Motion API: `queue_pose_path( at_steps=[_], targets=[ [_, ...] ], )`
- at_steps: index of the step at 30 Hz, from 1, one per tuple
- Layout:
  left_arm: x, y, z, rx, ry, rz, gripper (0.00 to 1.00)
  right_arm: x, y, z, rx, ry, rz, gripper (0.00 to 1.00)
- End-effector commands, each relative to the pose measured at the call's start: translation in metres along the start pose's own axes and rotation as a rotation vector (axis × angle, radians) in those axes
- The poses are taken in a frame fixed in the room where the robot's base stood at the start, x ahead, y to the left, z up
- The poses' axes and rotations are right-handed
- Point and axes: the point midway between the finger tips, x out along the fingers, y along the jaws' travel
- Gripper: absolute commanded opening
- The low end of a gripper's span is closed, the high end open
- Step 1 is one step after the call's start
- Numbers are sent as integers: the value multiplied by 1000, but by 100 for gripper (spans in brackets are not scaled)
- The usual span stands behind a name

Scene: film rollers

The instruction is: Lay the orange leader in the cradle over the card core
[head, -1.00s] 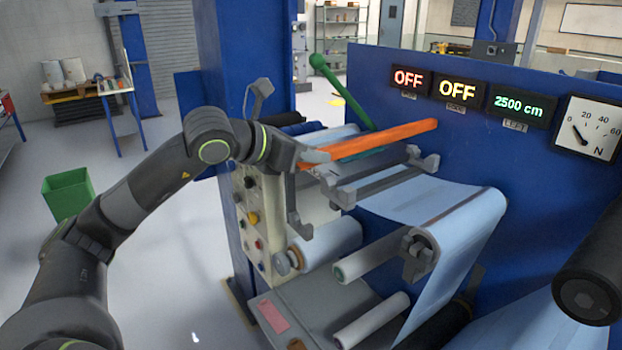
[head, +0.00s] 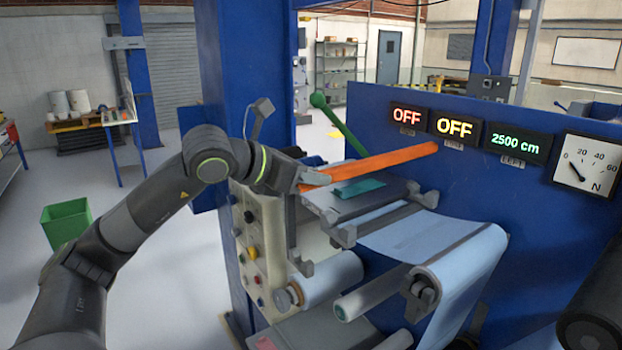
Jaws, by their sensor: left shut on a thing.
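The orange leader (head: 375,163) is a long thin bar. My left gripper (head: 318,180) is shut on its near left end and holds it above the machine, with its far end reaching toward the blue panel. Below it are a grey plate with a teal patch (head: 358,188) and a grey bracket with upturned ends (head: 385,220), which looks like the cradle. The leader is apart from the bracket in the picture. I cannot make out the card core for certain. My right gripper is not in view.
A green-knobbed lever (head: 338,120) rises behind the leader. The blue panel (head: 390,110) carries two OFF displays, a 2500 cm display (head: 515,143) and a dial (head: 587,165). White film (head: 440,240) runs over rollers below. A green bin (head: 67,222) stands on the floor at left.

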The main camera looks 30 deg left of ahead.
Motion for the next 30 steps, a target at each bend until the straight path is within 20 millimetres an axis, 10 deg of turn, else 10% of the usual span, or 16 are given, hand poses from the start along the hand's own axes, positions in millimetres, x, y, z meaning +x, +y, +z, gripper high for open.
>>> queue_pose_path(
  at_steps=[30],
  targets=[
    [-12, 0, 29, 2, -4, 0, 0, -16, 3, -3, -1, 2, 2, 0]
  ],
)
